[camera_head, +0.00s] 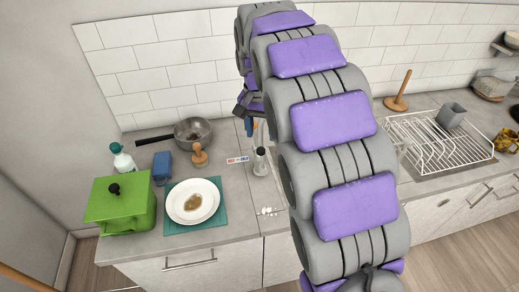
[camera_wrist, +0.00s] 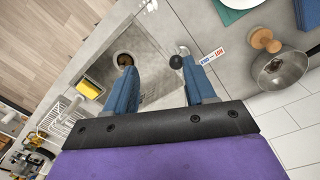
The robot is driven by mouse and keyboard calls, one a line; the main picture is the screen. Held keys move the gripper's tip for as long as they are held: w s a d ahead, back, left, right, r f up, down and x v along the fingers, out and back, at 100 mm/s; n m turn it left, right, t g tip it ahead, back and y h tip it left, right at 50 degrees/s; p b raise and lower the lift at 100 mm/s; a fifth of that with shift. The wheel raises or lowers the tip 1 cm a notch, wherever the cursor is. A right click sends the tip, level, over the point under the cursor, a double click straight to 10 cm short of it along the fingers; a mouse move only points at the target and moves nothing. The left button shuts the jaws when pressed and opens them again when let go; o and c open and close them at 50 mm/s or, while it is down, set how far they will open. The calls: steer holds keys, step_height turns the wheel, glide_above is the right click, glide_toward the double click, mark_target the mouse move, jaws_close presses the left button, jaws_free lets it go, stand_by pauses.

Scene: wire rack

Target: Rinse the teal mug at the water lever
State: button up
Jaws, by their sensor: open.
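I see no teal mug in either view. My gripper (camera_wrist: 158,63) is open in the wrist view, its two blue fingers apart with nothing held between them. A black knob (camera_wrist: 176,62), which looks like the end of the water lever, shows close beside the right fingertip; I cannot tell whether they touch. A blue and red label (camera_wrist: 212,56) lies on the counter right of it. The label also shows in the head view (camera_head: 237,160), next to an upright metal fitting (camera_head: 261,162). In the head view my arm hides most of the sink and gripper.
A metal sink with a round drain (camera_wrist: 123,60) lies below the gripper, a yellow sponge (camera_wrist: 88,88) near it. A white wire rack (camera_head: 425,145) holds a grey cup (camera_head: 451,115).

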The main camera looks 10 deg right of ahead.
steer(key=w, duration=0.5)
steer(key=m, duration=0.1)
glide_above(261, 156)
steer(key=w+a, duration=0.1)
step_height(261, 156, down, 9)
steer(key=d+f, duration=0.1)
steer(key=f, duration=0.1)
steer(key=f+b, duration=0.1)
steer(key=f, duration=0.1)
steer(key=d+f, duration=0.1)
steer(key=f, duration=0.2)
steer(key=shift+w+d, duration=0.1)
steer(key=shift+d, duration=0.25)
steer(key=shift+a+f, duration=0.15)
steer(key=shift+f, duration=0.15)
steer(key=shift+a+f, duration=0.25)
steer(key=shift+a, duration=0.8)
steer(key=shift+d, duration=0.55)
steer(key=shift+c, duration=0.9)
steer(key=shift+d, duration=0.35)
steer(key=c, duration=0.3)
steer(key=shift+a, duration=0.55)
jaws_close()
steer(key=shift+d, duration=0.1)
